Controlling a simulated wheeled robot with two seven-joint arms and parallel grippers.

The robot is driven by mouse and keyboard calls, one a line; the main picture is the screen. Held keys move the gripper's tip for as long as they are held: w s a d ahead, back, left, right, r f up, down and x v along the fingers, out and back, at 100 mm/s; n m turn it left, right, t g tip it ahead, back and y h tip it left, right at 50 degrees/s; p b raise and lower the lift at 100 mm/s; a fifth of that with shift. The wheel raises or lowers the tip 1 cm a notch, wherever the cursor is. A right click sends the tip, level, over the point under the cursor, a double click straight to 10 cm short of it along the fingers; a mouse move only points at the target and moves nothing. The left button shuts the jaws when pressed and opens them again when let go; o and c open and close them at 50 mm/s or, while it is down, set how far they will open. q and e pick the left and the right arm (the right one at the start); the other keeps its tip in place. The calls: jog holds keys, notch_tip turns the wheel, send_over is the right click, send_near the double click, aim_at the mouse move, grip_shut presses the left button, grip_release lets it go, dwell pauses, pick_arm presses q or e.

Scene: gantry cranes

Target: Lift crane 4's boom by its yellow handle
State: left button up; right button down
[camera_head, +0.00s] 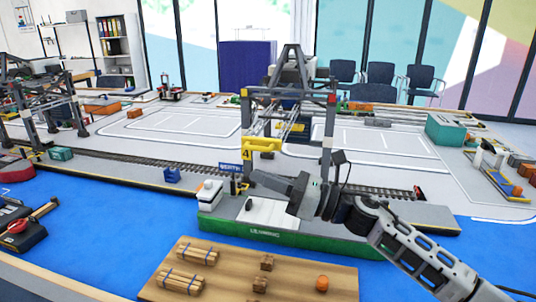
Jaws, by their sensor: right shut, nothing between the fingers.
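Crane 4 (327,135) is a dark gantry crane at the middle of the model port, with a yellow "4" plate (246,155) on its front left leg. A yellow bar (264,144), which looks like the handle, sits low across the crane's front, just right of the plate. The boom is hard to tell apart from the frame. My right gripper (250,178) reaches in from the lower right, shut and empty. In the picture it is below the yellow bar, in front of the crane; I cannot tell its distance in depth. My left gripper is not in view.
A green-hulled model ship (272,237) lies under my right arm on blue water. A wooden board (225,289) with bundles and small blocks is at the front. Another crane (75,110) stands at left. Rails (130,162) run along the quay.

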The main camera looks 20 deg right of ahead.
jog(key=shift+w+d+r+p, duration=0.1)
jog(key=shift+d+r+p, duration=0.1)
jog(key=shift+r, duration=0.55)
jog(key=shift+w+d+r+p, duration=0.1)
jog(key=shift+r+p, duration=0.1)
jog(key=shift+r, duration=0.55)
